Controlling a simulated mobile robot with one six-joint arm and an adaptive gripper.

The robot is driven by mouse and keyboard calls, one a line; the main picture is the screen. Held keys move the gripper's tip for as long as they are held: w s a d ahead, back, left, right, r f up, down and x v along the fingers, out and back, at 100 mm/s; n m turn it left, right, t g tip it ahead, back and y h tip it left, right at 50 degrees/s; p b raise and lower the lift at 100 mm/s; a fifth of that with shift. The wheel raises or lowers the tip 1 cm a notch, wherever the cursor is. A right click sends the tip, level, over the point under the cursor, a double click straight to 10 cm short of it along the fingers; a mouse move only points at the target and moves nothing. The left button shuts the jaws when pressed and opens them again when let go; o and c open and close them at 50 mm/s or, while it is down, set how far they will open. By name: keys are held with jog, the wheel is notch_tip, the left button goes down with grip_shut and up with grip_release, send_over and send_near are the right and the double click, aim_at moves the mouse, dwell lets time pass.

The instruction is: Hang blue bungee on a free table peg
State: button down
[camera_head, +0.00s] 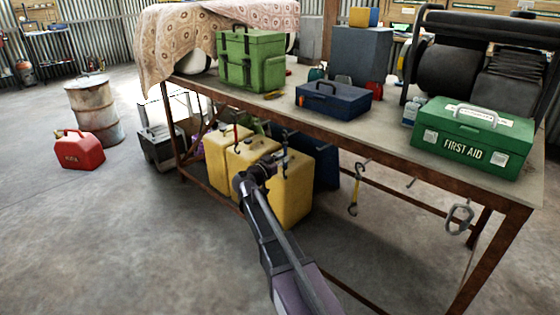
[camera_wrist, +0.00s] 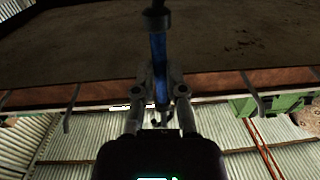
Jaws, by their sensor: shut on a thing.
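The blue bungee (camera_wrist: 158,70) is upright between the two fingers of my gripper (camera_wrist: 155,92) in the wrist view, with a dark end piece above them. In the head view my gripper (camera_head: 268,165) is in front of the table's front edge, before the yellow cans, and a dark hook (camera_head: 285,137) shows just above it. In the wrist view a bare-looking peg (camera_wrist: 70,108) is left of the bungee. Another peg (camera_wrist: 252,97) at right carries a red bungee (camera_wrist: 264,145).
The table (camera_head: 395,148) carries a green toolbox (camera_head: 250,60), a blue case (camera_head: 333,98) and a first aid box (camera_head: 473,138). A yellow bungee (camera_head: 354,195) and a carabiner (camera_head: 459,218) hang from its edge. Yellow cans (camera_head: 292,190) stand below. The floor in front is clear.

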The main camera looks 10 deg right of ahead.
jog(key=shift+w+d+f, duration=0.15)
jog(key=shift+d+f, duration=0.05)
jog(key=shift+f, duration=0.15)
dwell(0.6)
jog(key=c, duration=0.6)
grip_release()
jog(key=shift+v, duration=6.05)
jog(key=shift+d, duration=0.1)
